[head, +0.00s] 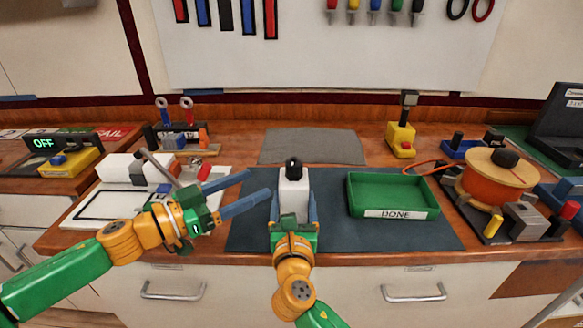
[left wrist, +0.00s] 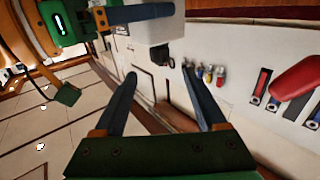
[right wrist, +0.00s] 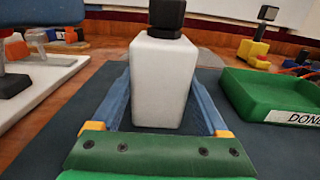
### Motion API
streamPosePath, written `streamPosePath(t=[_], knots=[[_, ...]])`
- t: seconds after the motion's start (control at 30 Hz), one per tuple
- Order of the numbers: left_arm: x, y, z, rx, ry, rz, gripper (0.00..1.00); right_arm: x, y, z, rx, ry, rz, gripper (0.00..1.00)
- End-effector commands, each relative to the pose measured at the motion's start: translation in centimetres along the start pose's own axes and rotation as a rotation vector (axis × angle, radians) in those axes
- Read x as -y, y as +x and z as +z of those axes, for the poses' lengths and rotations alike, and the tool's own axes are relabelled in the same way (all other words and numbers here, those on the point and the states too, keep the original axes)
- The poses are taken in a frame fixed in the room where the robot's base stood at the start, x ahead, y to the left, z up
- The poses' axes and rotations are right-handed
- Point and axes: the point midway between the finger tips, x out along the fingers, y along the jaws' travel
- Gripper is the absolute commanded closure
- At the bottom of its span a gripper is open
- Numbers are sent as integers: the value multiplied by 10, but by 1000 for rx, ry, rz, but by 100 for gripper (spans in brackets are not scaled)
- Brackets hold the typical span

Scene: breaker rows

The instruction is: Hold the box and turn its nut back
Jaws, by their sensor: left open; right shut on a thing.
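A white box (head: 292,197) with a black nut (head: 293,168) on top stands upright over the dark mat at the middle of the bench. My right gripper (head: 293,205) is shut on the box, one finger along each side. The right wrist view shows the box (right wrist: 160,85) between the fingers and the nut (right wrist: 166,18) above. My left gripper (head: 259,183) is open and empty, its fingers pointing at the box from the left. In the left wrist view the nut (left wrist: 160,55) appears beyond the open fingertips. Whether the box touches the mat is unclear.
A green tray marked DONE (head: 392,213) lies right of the box on the dark mat (head: 340,235). An orange spool (head: 492,185) stands farther right. A white fixture (head: 118,167) is behind my left arm. A grey cloth (head: 313,146) lies behind the box.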

Motion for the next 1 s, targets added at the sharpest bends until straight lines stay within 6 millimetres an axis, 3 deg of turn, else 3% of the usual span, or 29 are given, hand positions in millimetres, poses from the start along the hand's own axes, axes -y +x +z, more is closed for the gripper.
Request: streamPosePath(t=[0.13,0.4,0.6,0.93,1.0], knots=[[5,3,-1,2,-9,27,26,0,0,1,2,0,1,100],[1,74,-1,1,-9,30,26,0,0,1,2,0,1,100],[0,107,-1,2,-8,29,26,0,0,1,2,0,1,100],[0,114,-1,2,-8,27,26,0,0,1,1,0,1,100],[0,114,-1,2,-8,27,45,0,0,1,1,0,1,100]])
